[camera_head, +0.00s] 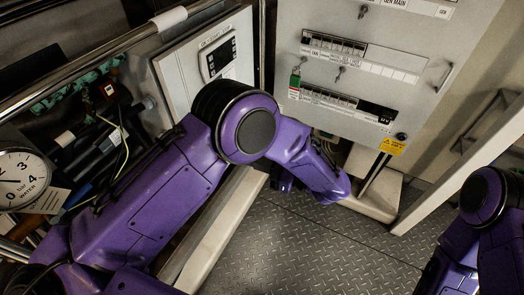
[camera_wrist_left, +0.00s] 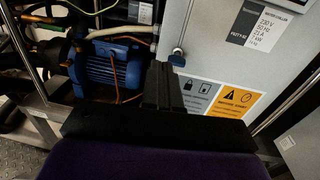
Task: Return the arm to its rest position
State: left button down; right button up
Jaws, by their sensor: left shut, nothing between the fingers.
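My left arm (camera_head: 150,190) is purple and reaches in from the left in the head view, bent at a round elbow joint in the middle. Its forearm (camera_head: 315,172) runs on past the elbow, and the gripper cannot be made out there. In the left wrist view the black fingers of my left gripper (camera_wrist_left: 163,85) are shut together with nothing between them. They are in front of a blue motor (camera_wrist_left: 108,65) and a grey cabinet (camera_wrist_left: 215,62); contact cannot be judged. My right arm (camera_head: 485,215) is at the right edge; its gripper is out of view.
A grey breaker panel (camera_head: 300,65) stands at the back, with a white control box (camera_head: 178,75) left of it. A pressure gauge (camera_head: 22,178), pipes and wiring are at the left. A pale beam (camera_head: 215,235) runs under my left arm. The chequered metal floor (camera_head: 310,240) is clear.

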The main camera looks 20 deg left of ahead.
pick_arm(q)
jog(key=w+f+m+t+h, duration=0.2)
jog(key=w+m+t+h, duration=0.3)
jog(key=m, duration=0.6)
jog(key=w+f+m+t, duration=0.25)
jog(key=m+t, duration=0.45)
jog(key=m, duration=0.5)
jog(key=s+a+f+m+h, duration=0.2)
jog(key=f+m+h, duration=0.2)
jog(key=f+m, duration=0.3)
jog(key=s+a+f+m+h, duration=0.3)
jog(key=f+m+h, duration=0.15)
jog(key=m, duration=0.45)
jog(key=s+a+f+m+g, duration=0.2)
jog(key=s+a+f+g, duration=0.1)
jog(key=s, duration=0.5)
jog(key=s+a+f+m+g, duration=0.3)
jog(key=s, duration=0.6)
jog(key=s+a+f+m+g+h, duration=0.1)
jog(key=s+a+f+m+g, duration=0.1)
jog(key=s, duration=0.7)
jog(key=shift+a+f+m+g, duration=0.3)
jog(key=shift+a+f+g, duration=0.5)
jog(key=shift+f+g, duration=0.15)
